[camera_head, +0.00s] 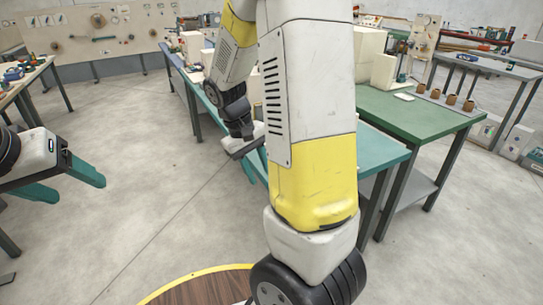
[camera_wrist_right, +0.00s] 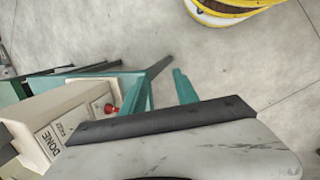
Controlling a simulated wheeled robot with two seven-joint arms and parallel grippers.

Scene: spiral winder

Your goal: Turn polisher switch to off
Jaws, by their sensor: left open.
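A red knob (camera_wrist_right: 108,108) sticks out from a cream box (camera_wrist_right: 48,110) at the left of the right wrist view. The box has pale panels, one lettered "DONE". I cannot tell for sure that this is the polisher switch, nor which way it is set. My right gripper (camera_wrist_right: 162,92) has its teal fingers apart with nothing between them; the knob is just left of the left finger and looks apart from it. My right arm hides much of the middle of the head view, including the knob. My left gripper (camera_head: 70,182) is open and empty over bare floor.
A teal-topped bench (camera_head: 382,150) and a green table (camera_head: 425,112) stand beyond my right arm. Wooden cups (camera_head: 451,99) stand on the green table. Another table (camera_head: 20,84) is at the far left. The floor (camera_head: 140,120) between is clear.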

